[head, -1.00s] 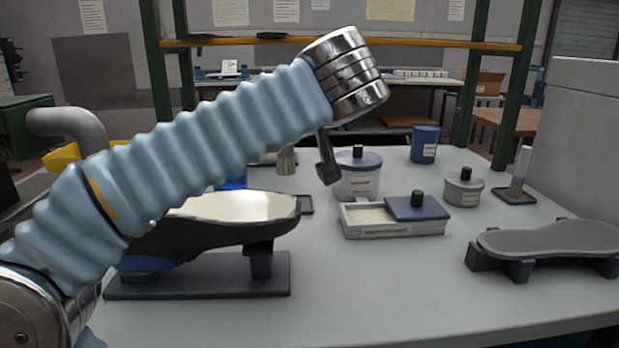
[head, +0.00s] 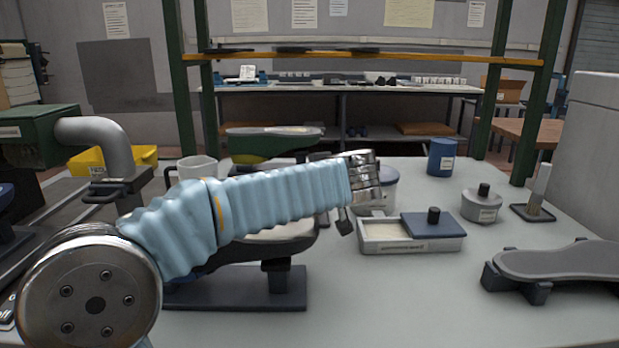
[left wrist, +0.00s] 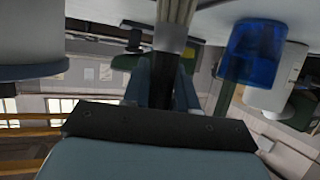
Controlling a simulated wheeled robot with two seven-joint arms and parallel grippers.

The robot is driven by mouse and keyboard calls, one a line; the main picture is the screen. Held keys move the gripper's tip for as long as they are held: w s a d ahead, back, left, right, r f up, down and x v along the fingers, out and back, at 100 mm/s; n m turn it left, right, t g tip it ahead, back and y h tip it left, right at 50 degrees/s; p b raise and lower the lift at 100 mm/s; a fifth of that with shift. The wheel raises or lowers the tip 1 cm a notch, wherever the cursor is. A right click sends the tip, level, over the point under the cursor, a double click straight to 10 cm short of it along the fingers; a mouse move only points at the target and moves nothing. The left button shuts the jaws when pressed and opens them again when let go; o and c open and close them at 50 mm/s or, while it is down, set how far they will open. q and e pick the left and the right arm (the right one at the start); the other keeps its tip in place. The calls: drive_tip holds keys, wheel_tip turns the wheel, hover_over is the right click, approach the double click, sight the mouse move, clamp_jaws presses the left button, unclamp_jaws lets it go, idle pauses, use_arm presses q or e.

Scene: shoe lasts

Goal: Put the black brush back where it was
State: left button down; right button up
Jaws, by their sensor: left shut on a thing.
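In the left wrist view, which shows the scene upside down, my left gripper (left wrist: 163,78) is shut on the brush (left wrist: 175,38). Its dark handle lies between the fingers. The grey ferrule and pale bristles stick out toward the grey tabletop at the picture's top; I cannot tell whether they touch it. In the head view my left arm (head: 285,198) reaches across in front of the nearer shoe last (head: 290,243). It hides the brush and most of the gripper. My right gripper is not in view.
A blue cup (left wrist: 255,50) stands close to the brush. Right of the wrist stand an open white box with a blue lid (head: 410,246), a grey lidded pot (head: 482,206), a blue can (head: 441,157), a pale upright tool on a dark base (head: 532,213) and a grey last (head: 560,262).

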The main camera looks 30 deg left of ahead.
use_arm(q)
drive_tip(key=shift+f+b, duration=0.15)
drive_tip(key=shift+b, duration=0.15)
drive_tip(key=c, duration=0.9)
unclamp_jaws()
drive_tip(key=shift+r+p, duration=0.25)
drive_tip(key=shift+p, duration=0.1)
drive_tip(key=shift+s+d, duration=0.2)
drive_tip(key=shift+d, duration=0.05)
drive_tip(key=b+v, duration=0.2)
drive_tip(key=v, duration=0.9)
drive_tip(key=shift+s+d+r, duration=0.15)
